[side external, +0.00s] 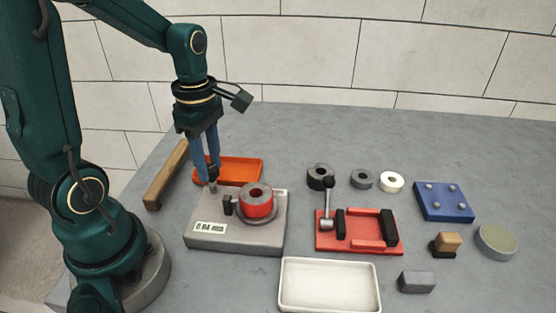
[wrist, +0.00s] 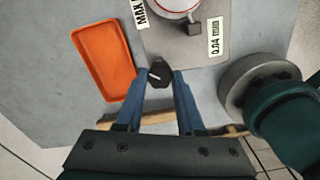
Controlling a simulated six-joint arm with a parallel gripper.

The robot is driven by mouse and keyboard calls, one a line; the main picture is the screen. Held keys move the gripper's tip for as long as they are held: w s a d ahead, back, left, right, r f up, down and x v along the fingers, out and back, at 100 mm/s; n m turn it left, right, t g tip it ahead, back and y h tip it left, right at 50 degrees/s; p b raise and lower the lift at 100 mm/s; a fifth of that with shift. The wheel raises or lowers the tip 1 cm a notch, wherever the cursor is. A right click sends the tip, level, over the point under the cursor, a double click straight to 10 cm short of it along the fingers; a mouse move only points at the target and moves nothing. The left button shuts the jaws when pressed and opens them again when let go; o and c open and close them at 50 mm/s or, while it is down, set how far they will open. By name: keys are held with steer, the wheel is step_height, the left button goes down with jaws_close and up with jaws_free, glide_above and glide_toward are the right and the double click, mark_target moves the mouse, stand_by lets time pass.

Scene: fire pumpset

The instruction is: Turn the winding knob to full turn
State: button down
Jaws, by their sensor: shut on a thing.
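The winding knob (wrist: 160,75) is black with a pale pointer line and stands at the edge of the grey machine base (side external: 235,238). My gripper (wrist: 161,73) points down with its two blue fingers on either side of the knob, shut on it. In the side view my gripper (side external: 211,178) is at the back left corner of the base, and the fingers partly hide the knob. A display (side external: 211,228) on the base reads about 0.04 mm. A red ring (side external: 256,201) sits on the base to the right of the gripper.
An orange tray (side external: 243,170) lies just behind the base, and a wooden bar (side external: 166,176) lies to its left. A red fixture (side external: 350,242) with a lever stands to the right, and a white tray (side external: 328,286) lies in front. Several small parts lie further right.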

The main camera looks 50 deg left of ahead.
steer(key=m, duration=1.3)
steer(key=shift+m, duration=0.4)
steer(key=m, duration=1.3)
steer(key=shift+m, duration=0.4)
steer(key=c, duration=0.5)
jaws_free()
steer(key=shift+r, duration=0.1)
